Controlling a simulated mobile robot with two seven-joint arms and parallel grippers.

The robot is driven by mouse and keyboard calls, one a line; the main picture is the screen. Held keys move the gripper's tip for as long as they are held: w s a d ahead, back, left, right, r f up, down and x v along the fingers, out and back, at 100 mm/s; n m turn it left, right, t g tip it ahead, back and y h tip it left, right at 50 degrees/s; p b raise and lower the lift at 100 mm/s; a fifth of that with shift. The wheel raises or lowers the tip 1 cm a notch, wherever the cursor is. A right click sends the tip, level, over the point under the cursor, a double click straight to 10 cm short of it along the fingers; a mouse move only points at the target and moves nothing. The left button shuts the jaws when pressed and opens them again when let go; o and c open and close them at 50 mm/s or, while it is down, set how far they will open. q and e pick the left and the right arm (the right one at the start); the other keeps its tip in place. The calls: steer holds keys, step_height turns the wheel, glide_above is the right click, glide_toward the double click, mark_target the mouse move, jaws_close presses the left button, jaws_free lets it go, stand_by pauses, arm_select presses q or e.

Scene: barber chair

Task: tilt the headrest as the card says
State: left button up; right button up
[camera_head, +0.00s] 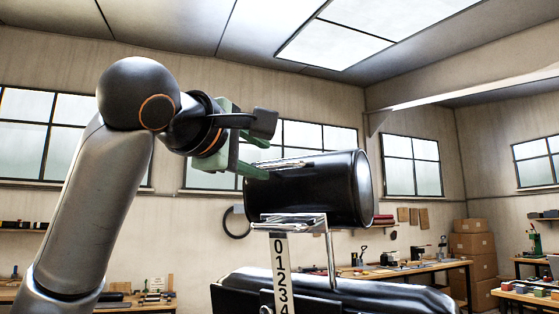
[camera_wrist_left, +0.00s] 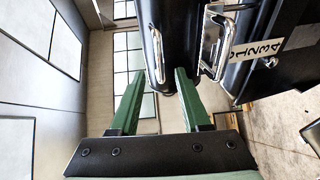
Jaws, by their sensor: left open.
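The headrest (camera_head: 335,190) is a black padded cylinder above the chair back (camera_head: 340,290), in the middle of the head view. A thin chrome bar (camera_head: 285,162) runs along its upper side. A chrome bracket (camera_head: 290,219) sits under it, with a white number strip (camera_head: 281,275) below reading 0 to 4 downward. My left gripper (camera_head: 262,147) is open and empty at the headrest's left end; its lower finger overlaps that end, contact unclear. In the left wrist view the headrest (camera_wrist_left: 172,30) lies beyond the green fingertips (camera_wrist_left: 158,78). I see no card. My right gripper is out of view.
Workbenches with tools (camera_head: 400,270) stand behind at the right, with cardboard boxes (camera_head: 474,250) beside them. Windows (camera_head: 412,165) line the walls. The space above the headrest is free.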

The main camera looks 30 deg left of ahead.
mark_target(277, 167)
arm_select(q)
steer(key=w+p, duration=0.2)
steer(key=w, duration=0.4)
steer(key=shift+w+a, duration=0.2)
steer(key=shift+w+f, duration=0.2)
steer(key=shift+w, duration=0.55)
steer(key=shift+c, duration=0.3)
jaws_close()
